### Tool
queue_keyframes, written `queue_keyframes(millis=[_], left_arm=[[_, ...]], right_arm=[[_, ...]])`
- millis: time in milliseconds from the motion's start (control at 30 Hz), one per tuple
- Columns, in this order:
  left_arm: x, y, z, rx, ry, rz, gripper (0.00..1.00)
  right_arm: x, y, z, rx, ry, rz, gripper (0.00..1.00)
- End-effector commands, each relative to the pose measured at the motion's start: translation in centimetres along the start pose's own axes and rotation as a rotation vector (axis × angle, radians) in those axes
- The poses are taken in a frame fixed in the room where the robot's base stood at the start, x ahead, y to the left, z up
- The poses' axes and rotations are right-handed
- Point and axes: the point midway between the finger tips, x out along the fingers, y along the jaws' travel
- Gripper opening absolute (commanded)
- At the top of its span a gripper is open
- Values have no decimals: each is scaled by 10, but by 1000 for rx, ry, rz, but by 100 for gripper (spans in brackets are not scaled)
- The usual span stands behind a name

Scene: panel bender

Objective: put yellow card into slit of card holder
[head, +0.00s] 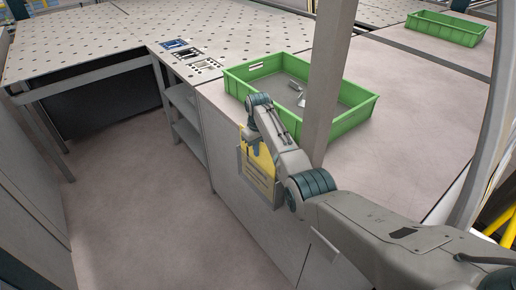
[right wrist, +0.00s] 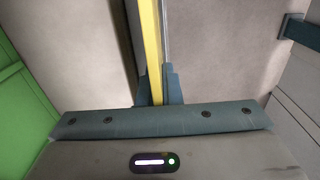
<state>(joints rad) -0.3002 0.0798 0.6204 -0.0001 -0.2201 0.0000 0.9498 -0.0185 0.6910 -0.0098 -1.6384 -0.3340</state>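The yellow card (head: 260,165) with dark printed lines is upright at the front face of the grey cabinet. The grey card holder (head: 241,163) is mounted on that face, around or right behind the card. I cannot tell how far the card sits in the slit. My right gripper (head: 252,135) is at the card's upper part, partly hidden by its own wrist. In the right wrist view, the card (right wrist: 152,45) shows edge-on as a yellow strip between the two fingers of the right gripper (right wrist: 157,92), which is shut on it. My left gripper is not in view.
A green crate (head: 355,118) with grey metal parts inside stands on the cabinet top behind my right wrist. A grey post (head: 325,80) rises beside it. A perforated table (head: 110,40) is at the back left. The floor (head: 130,200) left of the cabinet is clear.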

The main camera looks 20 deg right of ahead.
Motion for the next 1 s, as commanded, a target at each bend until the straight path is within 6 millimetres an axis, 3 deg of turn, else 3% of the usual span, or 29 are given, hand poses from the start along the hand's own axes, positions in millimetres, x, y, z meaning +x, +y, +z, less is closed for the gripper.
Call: queue_keyframes(millis=[400, 833, 900, 967, 1000], left_arm=[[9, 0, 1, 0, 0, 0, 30], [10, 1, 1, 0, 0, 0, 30], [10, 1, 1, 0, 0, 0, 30], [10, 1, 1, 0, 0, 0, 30], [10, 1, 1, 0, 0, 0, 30]], right_arm=[[16, 0, 0, 0, 1, 0, 0], [18, 0, 0, 0, 1, 0, 0], [18, 0, 0, 0, 1, 0, 19], [18, 0, 0, 0, 1, 0, 30], [18, 0, 0, 0, 1, 0, 30]])
